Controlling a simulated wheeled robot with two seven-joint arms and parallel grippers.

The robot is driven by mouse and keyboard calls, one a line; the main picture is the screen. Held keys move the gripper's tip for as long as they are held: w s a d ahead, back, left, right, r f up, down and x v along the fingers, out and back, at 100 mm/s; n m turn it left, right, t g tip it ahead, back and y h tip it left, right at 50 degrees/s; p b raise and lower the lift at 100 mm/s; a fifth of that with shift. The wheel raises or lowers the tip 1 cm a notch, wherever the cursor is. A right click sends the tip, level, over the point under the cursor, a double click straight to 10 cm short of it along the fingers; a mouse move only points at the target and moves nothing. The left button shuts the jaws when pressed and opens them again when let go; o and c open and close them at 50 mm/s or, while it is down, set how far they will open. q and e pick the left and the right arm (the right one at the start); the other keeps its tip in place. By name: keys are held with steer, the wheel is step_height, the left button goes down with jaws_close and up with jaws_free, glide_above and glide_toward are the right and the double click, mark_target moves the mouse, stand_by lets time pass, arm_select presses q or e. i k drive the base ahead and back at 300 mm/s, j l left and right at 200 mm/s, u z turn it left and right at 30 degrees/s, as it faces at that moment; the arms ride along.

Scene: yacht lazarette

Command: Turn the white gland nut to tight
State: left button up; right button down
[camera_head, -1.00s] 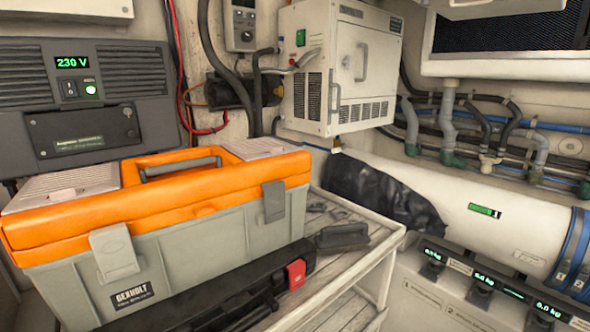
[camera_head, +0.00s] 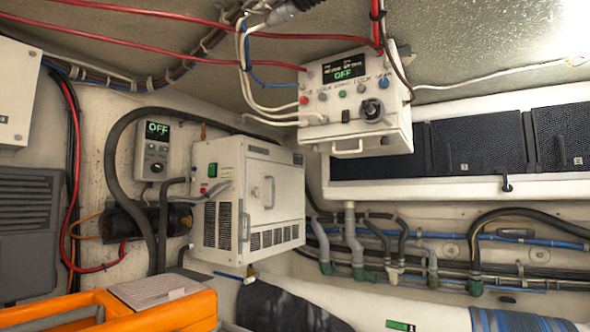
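No part I can name with certainty as the white gland nut shows. A small cream-white fitting (camera_head: 394,273) sits on a hose end among green fittings low on the back wall, below the black mesh panels. It is too small to tell whether it is a gland nut or how tight it is. Neither of my grippers is in view.
A white control box (camera_head: 357,105) reading OFF hangs from the ceiling. A white louvred unit (camera_head: 222,160) is on the wall, with a small OFF controller (camera_head: 152,152) to its left. An orange toolbox (camera_head: 180,312) and a white cylinder (camera_head: 350,305) are below.

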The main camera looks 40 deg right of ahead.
mark_target(305, 124)
steer(key=z, duration=1.85)
